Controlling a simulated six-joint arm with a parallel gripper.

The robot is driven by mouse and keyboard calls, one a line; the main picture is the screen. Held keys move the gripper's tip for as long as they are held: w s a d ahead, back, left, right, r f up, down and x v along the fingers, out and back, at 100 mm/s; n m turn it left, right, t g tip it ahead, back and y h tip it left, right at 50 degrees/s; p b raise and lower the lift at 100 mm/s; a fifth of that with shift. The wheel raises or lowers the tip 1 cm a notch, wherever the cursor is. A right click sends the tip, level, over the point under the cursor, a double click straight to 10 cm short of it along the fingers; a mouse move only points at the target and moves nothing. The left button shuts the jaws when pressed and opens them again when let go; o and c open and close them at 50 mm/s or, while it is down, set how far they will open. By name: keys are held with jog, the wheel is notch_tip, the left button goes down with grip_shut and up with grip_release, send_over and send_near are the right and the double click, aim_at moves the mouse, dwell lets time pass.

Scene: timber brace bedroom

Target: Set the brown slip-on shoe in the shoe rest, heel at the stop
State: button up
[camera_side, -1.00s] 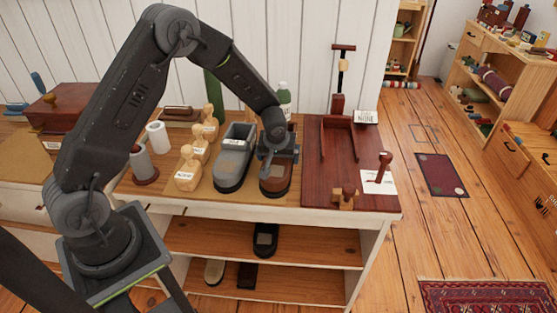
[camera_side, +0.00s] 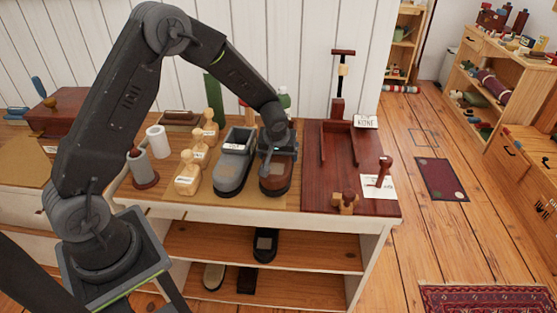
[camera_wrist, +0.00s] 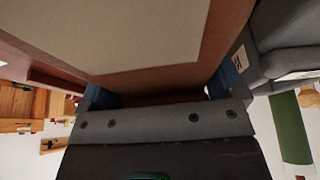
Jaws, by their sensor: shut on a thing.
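The brown slip-on shoe (camera_side: 275,179) stands on the bench top, right of the grey shoe (camera_side: 233,165). My gripper (camera_side: 279,157) is over it from above and shut on it. In the wrist view the brown shoe (camera_wrist: 215,30) fills the upper middle, with its pale insole showing between my gripper's fingers (camera_wrist: 160,92). The grey shoe also shows at the right of the wrist view (camera_wrist: 285,40). The shoe rest (camera_side: 338,145) is a dark red wooden channel on the red board to the right, and it looks empty. My wrist hides the brown shoe's rear part in the side view.
Wooden shoe forms (camera_side: 188,178) stand left of the grey shoe. A stamp-like knob (camera_side: 384,165) and a small wooden block (camera_side: 345,202) sit on the red board (camera_side: 318,185). More shoes lie on the shelf below.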

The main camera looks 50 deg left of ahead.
notch_tip(320, 180, up, 6)
jog(key=shift+r, duration=0.25)
jog(key=shift+w+r, duration=0.25)
jog(key=shift+r, duration=0.05)
jog(key=w+d+r, duration=0.1)
jog(key=w+d, duration=0.3)
jog(key=w, duration=0.5)
jog(key=w+d+r, duration=0.1)
jog(key=w+d, duration=0.3)
jog(key=w, duration=0.5)
jog(key=shift+n, duration=0.3)
notch_tip(320, 180, down, 10)
jog(key=shift+s+f, duration=0.15)
jog(key=shift+f, duration=0.1)
